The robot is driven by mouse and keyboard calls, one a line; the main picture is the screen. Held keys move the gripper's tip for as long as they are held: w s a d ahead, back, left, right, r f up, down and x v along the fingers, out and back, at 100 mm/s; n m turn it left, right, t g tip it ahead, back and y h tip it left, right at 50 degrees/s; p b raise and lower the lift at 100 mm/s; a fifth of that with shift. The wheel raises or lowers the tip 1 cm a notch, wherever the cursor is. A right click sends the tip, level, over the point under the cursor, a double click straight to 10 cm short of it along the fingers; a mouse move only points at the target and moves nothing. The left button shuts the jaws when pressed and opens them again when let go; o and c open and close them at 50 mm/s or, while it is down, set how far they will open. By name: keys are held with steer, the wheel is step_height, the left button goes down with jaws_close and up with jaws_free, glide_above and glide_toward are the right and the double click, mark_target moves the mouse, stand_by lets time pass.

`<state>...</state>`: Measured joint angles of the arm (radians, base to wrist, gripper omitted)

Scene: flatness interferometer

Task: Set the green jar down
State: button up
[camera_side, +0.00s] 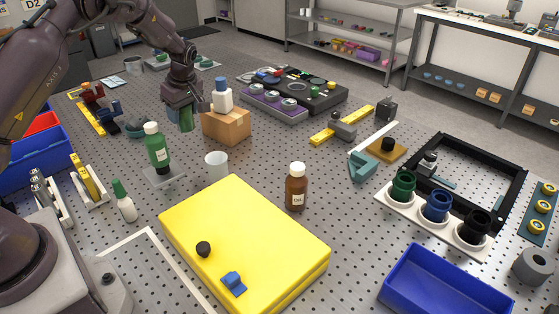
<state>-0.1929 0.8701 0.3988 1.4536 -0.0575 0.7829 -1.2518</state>
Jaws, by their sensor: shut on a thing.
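My gripper (182,104) points down at the left of the middle, just left of the cardboard box. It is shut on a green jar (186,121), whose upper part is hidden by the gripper. The jar looks upright. I cannot tell whether its bottom touches the perforated table (265,165).
A green bottle with a white cap (156,145) stands in front of the jar. The cardboard box (226,126) carries a white bottle with a blue cap (222,96). A white cup (216,165), brown bottle (296,188) and yellow slab (245,235) are nearer.

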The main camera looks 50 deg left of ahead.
steer(key=w+d+r+m+t+h, duration=0.1)
steer(key=w+d+m+t, duration=0.15)
steer(key=d+m, duration=0.85)
steer(key=w+d+r+m+t+h, duration=0.1)
steer(key=w+d+r+m, duration=0.35)
steer(key=d, duration=1.15)
steer(key=w+f+m, duration=0.1)
steer(key=w+f, duration=0.4)
steer(key=f, duration=0.1)
steer(key=w+f+m, duration=0.1)
steer(key=w+f, duration=0.4)
steer(key=w, duration=0.1)
steer(key=shift+w+a+f+h, duration=0.15)
steer(key=shift+w+f+h, duration=0.05)
steer(key=shift+f+h, duration=0.15)
steer(key=shift+w+f, duration=0.4)
steer(key=shift+f, duration=1.55)
steer(key=shift+f, duration=0.15)
steer(key=o, duration=1)
